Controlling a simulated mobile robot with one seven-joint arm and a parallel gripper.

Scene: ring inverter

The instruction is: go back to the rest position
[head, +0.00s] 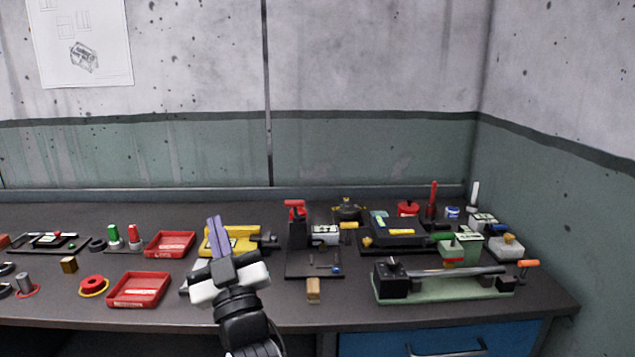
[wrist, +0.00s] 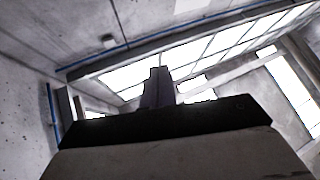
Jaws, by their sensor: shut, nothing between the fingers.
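My gripper (head: 217,224) is raised in front of the workbench in the head view, its purple-grey fingers pointing up and closed together. It holds nothing. It overlaps a yellow fixture (head: 247,237) in the picture and hides part of it. In the wrist view the shut fingers (wrist: 158,86) point up toward bright windows, with no bench object in sight.
The dark bench (head: 210,320) holds red trays (head: 140,289), a black stand with a red top (head: 296,207), a green-based device with a long bar (head: 445,288) and several small parts. A wall closes the right side. A blue drawer (head: 440,343) is below.

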